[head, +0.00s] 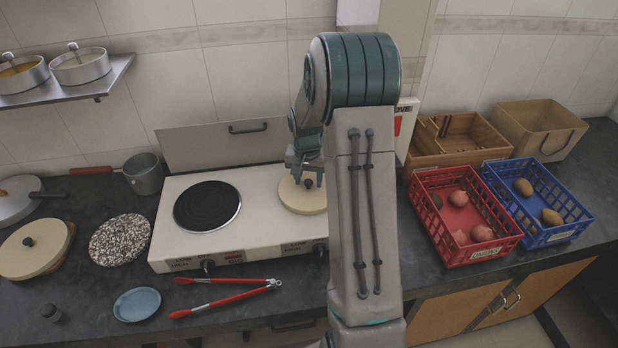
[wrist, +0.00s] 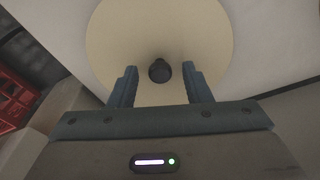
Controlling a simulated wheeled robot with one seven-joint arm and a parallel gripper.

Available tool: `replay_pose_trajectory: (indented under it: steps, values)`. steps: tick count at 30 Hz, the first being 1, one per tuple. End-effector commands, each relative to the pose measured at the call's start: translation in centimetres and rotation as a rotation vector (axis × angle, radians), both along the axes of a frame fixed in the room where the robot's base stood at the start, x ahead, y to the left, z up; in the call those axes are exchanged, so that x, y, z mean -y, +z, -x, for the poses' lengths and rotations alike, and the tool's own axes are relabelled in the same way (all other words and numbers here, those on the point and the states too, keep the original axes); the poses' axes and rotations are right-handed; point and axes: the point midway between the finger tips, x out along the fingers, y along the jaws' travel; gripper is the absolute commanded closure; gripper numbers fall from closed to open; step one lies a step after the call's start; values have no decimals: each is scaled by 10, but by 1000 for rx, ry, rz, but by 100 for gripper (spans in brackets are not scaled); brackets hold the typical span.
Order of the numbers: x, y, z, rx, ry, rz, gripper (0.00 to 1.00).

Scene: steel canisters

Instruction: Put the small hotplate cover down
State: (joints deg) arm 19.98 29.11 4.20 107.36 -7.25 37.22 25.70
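The small hotplate cover (head: 303,203) is a round cream disc with a dark knob. In the head view it lies flat over the right side of the white two-plate stove (head: 240,245), and no hotplate shows beneath it. It also fills the upper middle of the wrist view (wrist: 205,35). My gripper (wrist: 160,80) is open. Its two fingers stand on either side of the knob (wrist: 160,70), with a visible gap on both sides. In the head view my gripper is above the cover, and my arm hides its right edge.
The left hotplate (head: 207,206) is bare and black. A larger cream cover (head: 34,248) lies on a round wooden board at far left. Red tongs (head: 228,296) and a blue dish (head: 137,304) lie in front. Red (head: 465,255) and blue (head: 555,237) crates stand right of my arm.

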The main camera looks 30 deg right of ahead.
Motion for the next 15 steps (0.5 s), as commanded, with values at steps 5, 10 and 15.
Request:
replay_pose_trajectory:
  steps: [5,10,15]
  values:
    - [0,1,0,0,0,0,56]
    - [0,11,0,1,0,-1,56]
    - [-2,37,1,6,0,2,56]
